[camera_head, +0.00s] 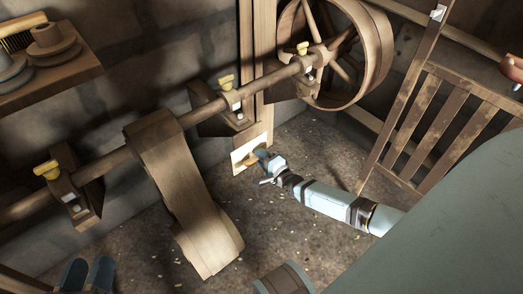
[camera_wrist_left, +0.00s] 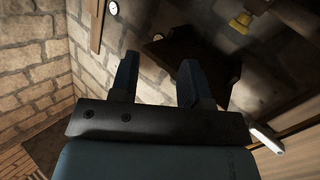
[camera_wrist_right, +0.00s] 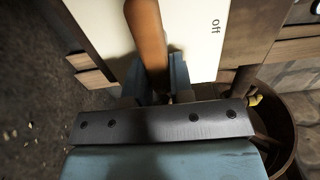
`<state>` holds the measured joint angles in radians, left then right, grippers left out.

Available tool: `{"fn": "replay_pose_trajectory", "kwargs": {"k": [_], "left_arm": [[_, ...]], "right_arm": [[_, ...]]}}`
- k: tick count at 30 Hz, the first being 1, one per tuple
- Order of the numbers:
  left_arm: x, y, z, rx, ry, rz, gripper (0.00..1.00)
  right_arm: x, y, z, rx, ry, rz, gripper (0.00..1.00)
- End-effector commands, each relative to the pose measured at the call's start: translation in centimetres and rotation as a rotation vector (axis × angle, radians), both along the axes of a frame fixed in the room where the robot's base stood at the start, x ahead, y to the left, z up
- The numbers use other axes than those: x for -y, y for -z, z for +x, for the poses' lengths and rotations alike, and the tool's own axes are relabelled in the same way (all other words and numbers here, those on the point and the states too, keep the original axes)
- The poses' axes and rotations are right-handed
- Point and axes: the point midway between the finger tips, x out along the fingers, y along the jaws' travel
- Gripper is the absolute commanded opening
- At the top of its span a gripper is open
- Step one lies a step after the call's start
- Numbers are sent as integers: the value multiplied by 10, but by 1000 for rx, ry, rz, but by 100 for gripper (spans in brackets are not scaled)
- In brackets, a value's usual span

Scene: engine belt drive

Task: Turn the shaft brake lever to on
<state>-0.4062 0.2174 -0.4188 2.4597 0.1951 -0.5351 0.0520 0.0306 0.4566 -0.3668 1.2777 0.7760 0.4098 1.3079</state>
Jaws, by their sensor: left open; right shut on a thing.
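The shaft brake lever (camera_wrist_right: 147,40) is a brown handle in front of a pale plate (camera_wrist_right: 205,40) in the right wrist view. The plate reads "off" to the right of the lever; no "on" mark shows. In the head view the plate (camera_head: 241,163) sits low on the wooden post, with the small lever (camera_head: 261,154) partly hidden by my gripper. My right gripper (camera_wrist_right: 158,82) is shut on the lever; in the head view it is at the plate (camera_head: 264,163). My left gripper (camera_head: 87,272) is open and empty at the lower left; its spread fingers show in the left wrist view (camera_wrist_left: 158,80).
The line shaft (camera_head: 200,112) with its bearings crosses above the plate. A wide belt (camera_head: 190,200) hangs left of my right gripper. A large wooden wheel (camera_head: 375,55) and a slatted wooden frame (camera_head: 440,125) stand to the right. The floor (camera_head: 300,235) near the plate is open.

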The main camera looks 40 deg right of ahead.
Motion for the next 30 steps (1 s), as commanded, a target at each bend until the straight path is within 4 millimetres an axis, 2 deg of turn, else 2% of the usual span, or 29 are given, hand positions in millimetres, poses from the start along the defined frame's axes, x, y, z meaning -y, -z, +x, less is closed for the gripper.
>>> {"fn": "replay_pose_trajectory", "kwargs": {"k": [1,4,12,16,20,30], "left_arm": [[0,0,0,0,0,0,43],[0,0,0,-1,0,-1,43],[0,3,-3,-9,1,1,43],[-1,-1,-3,-1,-1,0,43],[-1,-17,-1,38,-15,-24,43],[-4,-50,-1,132,-50,-76,43]], "right_arm": [[-1,1,-1,-1,0,3,24],[-1,1,-1,-1,0,3,47],[0,0,-1,-1,0,1,47],[1,0,-10,-2,0,1,47],[3,-2,-31,-4,0,0,47],[8,-2,-107,-4,0,1,47]]}}
